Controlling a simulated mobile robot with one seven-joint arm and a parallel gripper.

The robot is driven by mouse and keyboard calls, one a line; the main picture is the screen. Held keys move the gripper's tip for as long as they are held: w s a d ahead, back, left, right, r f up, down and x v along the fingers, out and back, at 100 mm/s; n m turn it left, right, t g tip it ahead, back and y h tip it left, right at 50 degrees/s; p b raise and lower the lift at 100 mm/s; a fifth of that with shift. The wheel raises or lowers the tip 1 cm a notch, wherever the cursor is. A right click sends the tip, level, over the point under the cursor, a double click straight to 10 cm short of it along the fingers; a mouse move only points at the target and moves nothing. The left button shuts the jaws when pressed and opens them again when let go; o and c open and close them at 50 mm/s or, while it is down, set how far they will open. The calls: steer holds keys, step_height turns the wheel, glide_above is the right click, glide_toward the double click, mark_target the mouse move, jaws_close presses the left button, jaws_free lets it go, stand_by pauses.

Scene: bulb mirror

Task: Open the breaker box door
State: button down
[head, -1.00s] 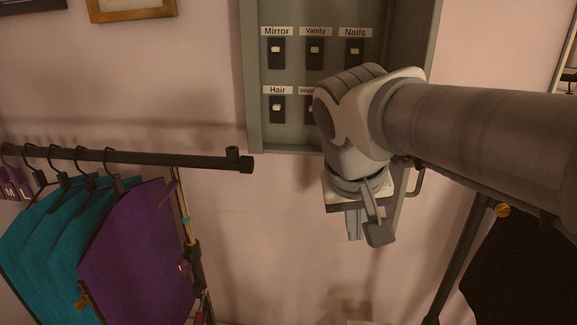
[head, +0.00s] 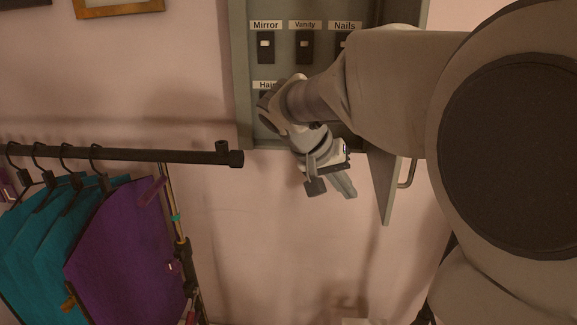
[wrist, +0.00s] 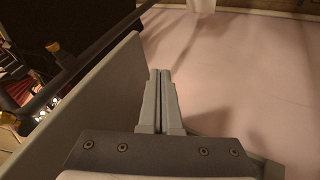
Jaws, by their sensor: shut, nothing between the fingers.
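The grey-green breaker box (head: 241,100) is on the pink wall in the head view, with its labelled switches showing. Its door (head: 386,185) stands swung out from the box's right side, with a bar handle (head: 408,173) on its outer face. In the wrist view the door (wrist: 95,105) is a grey panel just left of my fingers. My gripper (head: 333,192) is shut and empty, below the box's lower edge and left of the door, on its inner side. The shut fingers also show in the wrist view (wrist: 160,75). My arm hides the box's right part.
A black clothes rail (head: 130,154) with teal and purple garments (head: 125,240) on hangers stands at the left. A dark stand with brass knobs (wrist: 52,47) is beyond the door in the wrist view. The wall below the box is clear.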

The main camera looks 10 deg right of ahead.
mark_target(381, 210)
steer(key=shift+s+d+f+p, duration=0.15)
steer(key=shift+d+f, duration=0.25)
steer(key=shift+d, duration=0.5)
steer(key=shift+s+d+f+p, duration=0.1)
steer(key=shift+d+f+p, duration=0.2)
steer(key=shift+d, duration=0.65)
steer(key=shift+s+d+f+p, duration=0.1)
steer(key=shift+d+f, duration=0.35)
steer(key=shift+d, duration=0.45)
